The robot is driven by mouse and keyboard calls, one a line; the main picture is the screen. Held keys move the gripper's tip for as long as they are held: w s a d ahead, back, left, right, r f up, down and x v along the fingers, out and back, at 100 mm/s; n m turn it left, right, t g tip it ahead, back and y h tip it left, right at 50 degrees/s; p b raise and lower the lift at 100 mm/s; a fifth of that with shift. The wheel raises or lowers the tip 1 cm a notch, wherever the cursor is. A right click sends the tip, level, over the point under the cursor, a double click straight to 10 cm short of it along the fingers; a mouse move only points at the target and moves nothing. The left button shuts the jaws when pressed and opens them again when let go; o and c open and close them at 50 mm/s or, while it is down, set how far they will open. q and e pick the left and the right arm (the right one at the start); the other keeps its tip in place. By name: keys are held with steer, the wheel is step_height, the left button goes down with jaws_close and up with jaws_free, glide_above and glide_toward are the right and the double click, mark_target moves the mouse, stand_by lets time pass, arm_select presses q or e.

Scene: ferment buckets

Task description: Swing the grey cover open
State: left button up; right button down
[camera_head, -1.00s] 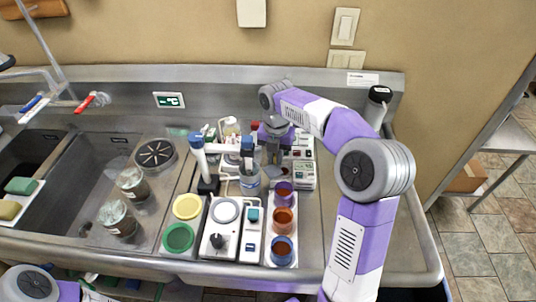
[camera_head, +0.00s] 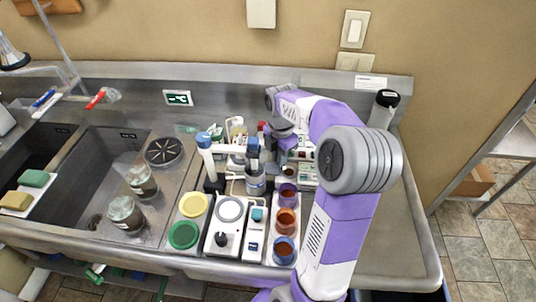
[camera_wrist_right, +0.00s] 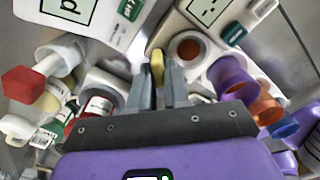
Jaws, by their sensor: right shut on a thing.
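My right gripper (camera_head: 287,146) is low over the back of the bench, beside a white instrument with a screen (camera_head: 304,165). In the right wrist view its grey fingers (camera_wrist_right: 157,90) are shut on a small yellow tab (camera_wrist_right: 157,66). Whether this tab belongs to the grey cover cannot be told. A round brown opening (camera_wrist_right: 188,47) in the white instrument shows uncovered just beside the fingers. A flat grey disc (camera_head: 230,209) lies on a white unit with a black knob; I cannot tell if it is the cover. My left gripper is out of view.
Purple, orange and blue cups (camera_head: 286,222) stand in a row in front of the gripper. A blue-capped post (camera_head: 207,155) and several bottles crowd its left. Yellow and green lids (camera_head: 184,235) lie farther left.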

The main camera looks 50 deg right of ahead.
stand_by(0.3)
steer(key=c, duration=1.2)
jaws_free()
step_height(320, 180, up, 8)
steer(key=shift+f+p, duration=0.2)
steer(key=shift+p, duration=1.05)
